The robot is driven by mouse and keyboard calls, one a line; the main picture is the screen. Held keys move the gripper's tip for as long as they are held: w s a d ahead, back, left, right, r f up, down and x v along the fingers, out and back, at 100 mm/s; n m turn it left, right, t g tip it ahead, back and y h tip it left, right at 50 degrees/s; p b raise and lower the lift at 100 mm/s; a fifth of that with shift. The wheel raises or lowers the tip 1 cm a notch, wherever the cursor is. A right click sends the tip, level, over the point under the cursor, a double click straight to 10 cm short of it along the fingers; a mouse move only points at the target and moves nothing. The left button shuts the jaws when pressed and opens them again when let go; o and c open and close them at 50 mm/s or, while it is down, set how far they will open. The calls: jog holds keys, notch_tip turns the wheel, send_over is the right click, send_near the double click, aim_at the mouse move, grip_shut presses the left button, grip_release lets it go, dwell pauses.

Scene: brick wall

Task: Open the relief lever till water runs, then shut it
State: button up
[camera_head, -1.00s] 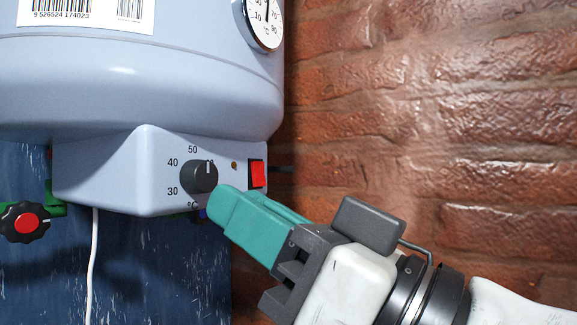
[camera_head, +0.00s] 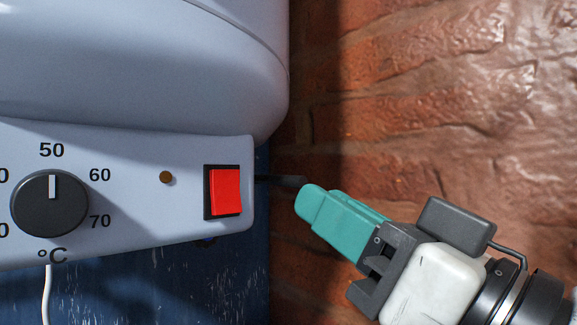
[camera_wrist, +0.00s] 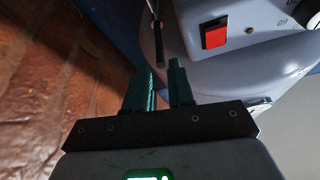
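A pale blue water heater (camera_head: 130,70) fills the left of the head view. A thin dark rod (camera_head: 282,181) sticks out to the right from behind its control box; it may be the relief lever. In the wrist view this rod (camera_wrist: 158,35) points toward the gap between my fingers. My gripper (camera_head: 312,203) has teal fingers and is just right of and below the rod's tip in the head view. No running water shows.
The control box has a black temperature dial (camera_head: 45,205), a small brown light (camera_head: 166,177) and a red switch (camera_head: 226,192). A white cord (camera_head: 47,295) hangs below, before a worn blue panel (camera_head: 170,290). A brick wall (camera_head: 420,100) stands on the right.

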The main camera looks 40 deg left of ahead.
aim_at(274, 180)
jog(key=p+x, duration=0.2)
jog(key=x, duration=0.6)
jog(key=shift+a, duration=0.25)
jog(key=shift+c, duration=0.2)
grip_shut()
